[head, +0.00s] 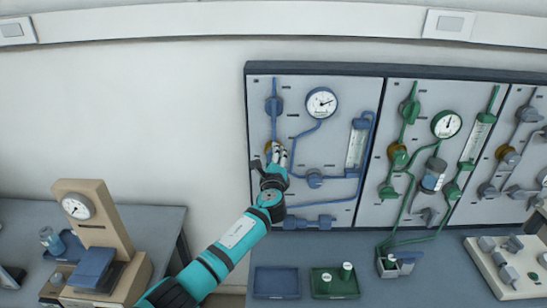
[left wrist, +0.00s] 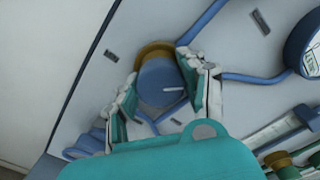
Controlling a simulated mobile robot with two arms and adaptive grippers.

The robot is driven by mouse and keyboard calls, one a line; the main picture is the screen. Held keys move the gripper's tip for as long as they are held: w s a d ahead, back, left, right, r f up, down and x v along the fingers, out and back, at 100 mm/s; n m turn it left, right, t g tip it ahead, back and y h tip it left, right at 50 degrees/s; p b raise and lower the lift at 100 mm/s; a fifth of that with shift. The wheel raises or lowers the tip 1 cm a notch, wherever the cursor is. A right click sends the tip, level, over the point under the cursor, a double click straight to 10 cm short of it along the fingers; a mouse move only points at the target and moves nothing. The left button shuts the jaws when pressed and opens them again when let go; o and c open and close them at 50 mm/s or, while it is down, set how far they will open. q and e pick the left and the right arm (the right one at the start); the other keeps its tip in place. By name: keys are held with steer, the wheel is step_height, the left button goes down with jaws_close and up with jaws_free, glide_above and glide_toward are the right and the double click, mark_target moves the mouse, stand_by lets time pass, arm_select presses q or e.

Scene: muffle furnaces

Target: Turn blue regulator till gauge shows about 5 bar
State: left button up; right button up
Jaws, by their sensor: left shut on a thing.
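The blue regulator (left wrist: 158,88) is a round blue knob with a brass collar and a pale pointer line, on the blue-piped panel. My left gripper (left wrist: 160,74) is shut on it, one finger on each side. In the head view my left gripper (head: 277,156) covers most of the regulator; only some brass shows. The blue-rimmed gauge (head: 321,102) is up and to the right of the gripper. Its needle seems to point right and slightly up; the numbers are too small to read. Part of the gauge (left wrist: 310,45) shows at the left wrist view's right edge. My right gripper is not in view.
A green-piped panel (head: 382,208) with its own gauge (head: 446,124) stands to the right. A blue tray (head: 277,283) and a green tray (head: 335,284) lie on the bench below. A beige device with a dial (head: 77,206) stands at the left. Bare wall lies left of the panel.

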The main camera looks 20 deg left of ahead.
arm_select(q)
steer(key=shift+f, duration=0.15)
steer(key=o, duration=1.2)
steer(key=shift+s, duration=0.1)
steer(key=v, duration=1.2)
